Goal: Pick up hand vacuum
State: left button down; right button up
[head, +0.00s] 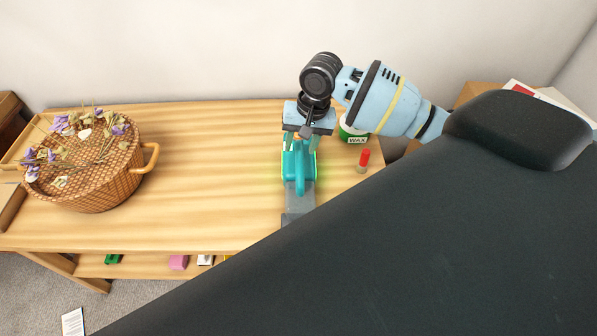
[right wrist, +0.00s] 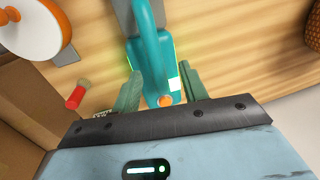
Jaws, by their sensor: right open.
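The teal hand vacuum (head: 299,172) lies on the wooden table with its grey nozzle pointing to the near edge. It also shows in the right wrist view (right wrist: 154,68), with an orange button at its end. My right gripper (head: 299,143) is over the far end of the vacuum. In the right wrist view the two green fingers (right wrist: 161,86) stand open on either side of the vacuum's end, with a visible gap at each side. My left gripper is not in view.
A wicker basket (head: 98,187) with dried flowers stands at the left of the wooden table (head: 215,150). A wax tin (head: 353,133) and a red-capped item (head: 363,160) stand right of the vacuum. A cardboard box (head: 478,92) is at the far right. The table's middle is clear.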

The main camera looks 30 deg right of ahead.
aim_at(300, 151)
jog(key=x, duration=0.3)
jog(key=d+x, duration=0.1)
jog(key=x, duration=0.1)
jog(key=shift+w+f, duration=0.1)
jog(key=shift+w, duration=0.15)
grip_shut()
dwell(1.1)
jog(key=shift+w, duration=0.1)
